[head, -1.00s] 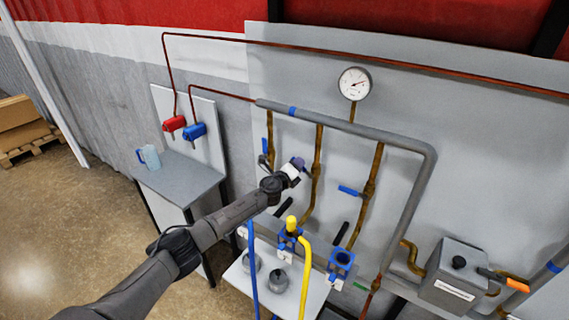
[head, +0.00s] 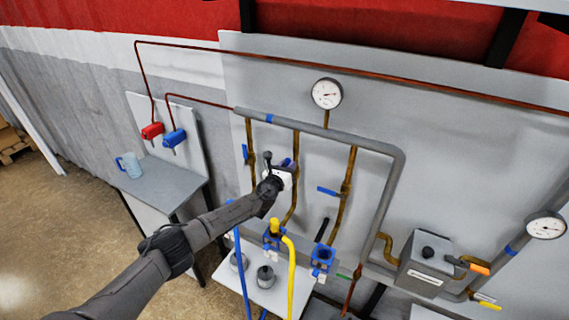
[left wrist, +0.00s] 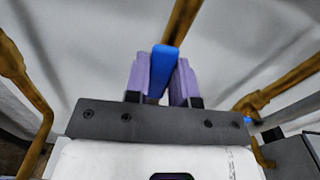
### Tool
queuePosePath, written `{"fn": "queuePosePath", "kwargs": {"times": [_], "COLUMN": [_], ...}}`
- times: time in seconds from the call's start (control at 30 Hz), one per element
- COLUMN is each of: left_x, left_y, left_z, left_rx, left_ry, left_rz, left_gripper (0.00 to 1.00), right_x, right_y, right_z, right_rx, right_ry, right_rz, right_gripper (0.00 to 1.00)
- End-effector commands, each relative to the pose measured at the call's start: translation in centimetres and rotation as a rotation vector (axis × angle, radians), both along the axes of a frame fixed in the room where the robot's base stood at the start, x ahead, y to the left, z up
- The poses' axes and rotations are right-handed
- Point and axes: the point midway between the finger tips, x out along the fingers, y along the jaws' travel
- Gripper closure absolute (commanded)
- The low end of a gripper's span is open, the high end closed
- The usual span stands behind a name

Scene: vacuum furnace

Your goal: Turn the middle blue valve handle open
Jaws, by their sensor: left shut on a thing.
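The middle blue valve handle sits on the middle brown pipe (head: 295,143). In the head view it is mostly hidden by my left gripper (head: 289,164). In the left wrist view the blue handle (left wrist: 163,62) stands between the two purple fingers of my left gripper (left wrist: 161,82), which is shut on it. The brown pipe runs behind the handle there. My right gripper is in neither view.
A left blue handle (head: 245,152) lies along its pipe; a right blue handle (head: 328,191) sticks out sideways. Below stand a yellow hose (head: 291,270) and a small white table (head: 262,297). A gauge (head: 327,93) hangs above.

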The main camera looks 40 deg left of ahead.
Motion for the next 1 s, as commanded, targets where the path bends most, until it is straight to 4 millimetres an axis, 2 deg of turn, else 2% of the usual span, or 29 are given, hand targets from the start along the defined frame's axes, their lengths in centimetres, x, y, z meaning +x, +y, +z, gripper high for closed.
{"fn": "queuePosePath", "kwargs": {"times": [0.4, 0.9, 0.93, 1.0], "left_x": [0.26, 0.27, 0.26, 0.27], "left_y": [-0.85, -0.94, -0.95, -0.95], "left_z": [0.03, -0.09, -0.09, -0.09], "left_rx": [0.132, 0.147, 0.147, 0.146], "left_ry": [0.041, 0.046, 0.047, 0.047], "left_rz": [0.0, 0.0, -0.001, -0.001], "left_gripper": [1.0, 1.0, 0.74, 0.67], "right_x": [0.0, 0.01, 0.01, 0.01], "right_y": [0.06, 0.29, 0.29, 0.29], "right_z": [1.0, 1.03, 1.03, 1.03], "right_rx": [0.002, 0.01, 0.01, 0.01], "right_ry": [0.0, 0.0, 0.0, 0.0], "right_rz": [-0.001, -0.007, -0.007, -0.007], "right_gripper": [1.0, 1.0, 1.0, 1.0]}}
